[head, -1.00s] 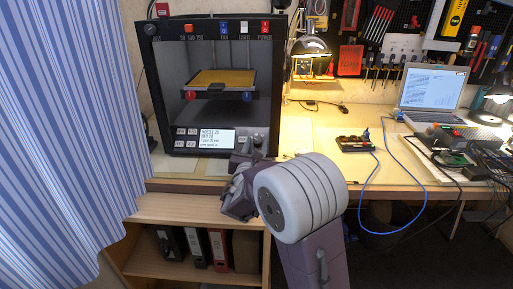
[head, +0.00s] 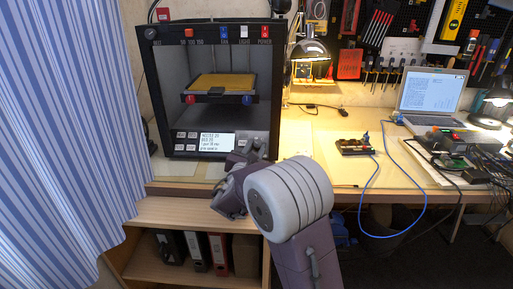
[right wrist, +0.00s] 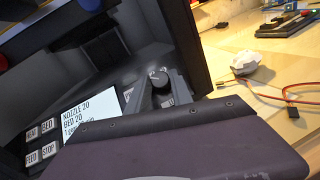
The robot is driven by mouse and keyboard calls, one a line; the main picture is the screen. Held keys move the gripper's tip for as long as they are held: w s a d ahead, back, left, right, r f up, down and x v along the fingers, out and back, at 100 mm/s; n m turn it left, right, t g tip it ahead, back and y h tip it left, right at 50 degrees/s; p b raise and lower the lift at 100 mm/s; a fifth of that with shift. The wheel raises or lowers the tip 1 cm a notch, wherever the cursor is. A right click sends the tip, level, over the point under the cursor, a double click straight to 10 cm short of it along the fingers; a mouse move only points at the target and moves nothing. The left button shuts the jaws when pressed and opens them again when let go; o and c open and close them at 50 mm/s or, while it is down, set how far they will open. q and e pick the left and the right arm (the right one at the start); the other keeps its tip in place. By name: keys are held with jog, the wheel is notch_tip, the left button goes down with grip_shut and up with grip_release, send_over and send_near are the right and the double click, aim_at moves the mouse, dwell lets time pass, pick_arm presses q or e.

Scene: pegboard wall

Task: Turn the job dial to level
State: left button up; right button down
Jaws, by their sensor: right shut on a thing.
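A dark printer (head: 150,90) stands at the back left, its lit screen (head: 215,142) on the lower front panel. A small round grey dial (right wrist: 158,76) sits to the right of the screen in the right wrist view. I take it to be the job dial; its marks are too small to read. My right gripper (right wrist: 161,92) is shut on it, a finger on each side. In the head view this gripper (head: 252,152) is at the lower right of the panel and hides the dial. My left gripper is not in view.
Buttons (right wrist: 40,142) sit left of the screen. Another dark knob (head: 149,33) is at the printer's top left. A shelf with binders (head: 219,253) is below my right arm. A lamp (head: 311,48), cables and a laptop (head: 430,92) are on the table to the right.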

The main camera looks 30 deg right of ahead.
jog(key=shift+w+a+r+m+g+h+p, duration=0.15)
jog(key=shift+m+g+h+p, duration=0.35)
jog(key=shift+m, duration=0.6)
jog(key=shift+w+a+r+m+g+h+p, duration=0.1)
jog(key=shift+m+g+h+p, duration=0.2)
jog(key=shift+m+g, duration=0.3)
jog(key=shift+w+m+g+h+p, duration=0.1)
jog(key=shift+m+g+h+p, duration=0.15)
jog(key=shift+m+g, duration=0.35)
jog(key=m+g+p, duration=0.3)
jog(key=m+p, duration=0.1)
jog(key=p, duration=0.2)
jog(key=m+g+y+p, duration=0.1)
jog(key=m+g+p, duration=0.3)
jog(key=p, duration=0.2)
jog(key=w+r+m+g+y+p, duration=0.1)
jog(key=m+g+p, duration=0.2)
jog(key=m+p, duration=0.2)
jog(key=shift+p, duration=0.75)
jog(key=shift+w+f+m+g+y+p, duration=0.1)
jog(key=shift+f+m+g+y+p, duration=0.1)
jog(key=shift+m+g+y+p, duration=0.45)
jog(key=c, duration=1.4)
grip_release()
jog(key=shift+r, duration=0.1)
